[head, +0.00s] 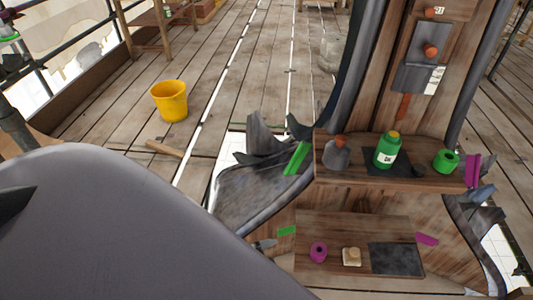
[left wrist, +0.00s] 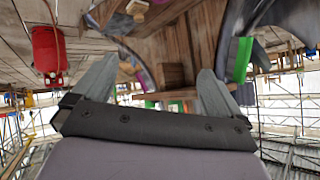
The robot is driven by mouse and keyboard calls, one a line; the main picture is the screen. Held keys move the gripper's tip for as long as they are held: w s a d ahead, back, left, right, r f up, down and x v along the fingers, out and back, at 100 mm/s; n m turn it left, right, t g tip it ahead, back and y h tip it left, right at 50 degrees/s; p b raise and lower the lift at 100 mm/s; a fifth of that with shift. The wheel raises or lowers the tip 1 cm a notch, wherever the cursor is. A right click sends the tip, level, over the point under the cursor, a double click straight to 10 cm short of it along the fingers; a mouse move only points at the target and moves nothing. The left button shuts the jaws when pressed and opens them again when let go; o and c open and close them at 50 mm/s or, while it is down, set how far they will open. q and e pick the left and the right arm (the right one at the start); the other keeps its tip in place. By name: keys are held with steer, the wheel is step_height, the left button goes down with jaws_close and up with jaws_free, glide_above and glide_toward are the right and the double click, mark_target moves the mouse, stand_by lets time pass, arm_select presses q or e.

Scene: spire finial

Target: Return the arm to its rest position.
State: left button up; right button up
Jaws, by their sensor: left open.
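My left gripper (left wrist: 158,64) shows in the left wrist view. Its two grey fingers stand wide apart with nothing between them. Beyond the fingers are the wooden spire structure and a green strip (left wrist: 243,60), apart from the fingers as far as I can tell. In the head view, a large smooth grey part of my left arm fills the lower left corner and hides the floor there. The gripper's fingers cannot be made out clearly in the head view. My right gripper is in neither view.
The wooden spire (head: 350,195) stands at right. Its upper shelf holds a green bottle (head: 387,150), a grey cone (head: 336,155) and a green roll (head: 445,161). Its lower shelf holds a magenta roll (head: 318,252). A yellow bucket (head: 170,101) stands on open planks. A red cylinder (left wrist: 48,52) shows at left.

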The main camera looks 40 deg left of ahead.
arm_select(q)
steer(key=s+n, duration=0.1)
steer(key=n, duration=0.1)
steer(key=s+a+n, duration=0.1)
steer(key=s+n, duration=0.1)
steer(key=shift+r, duration=0.2)
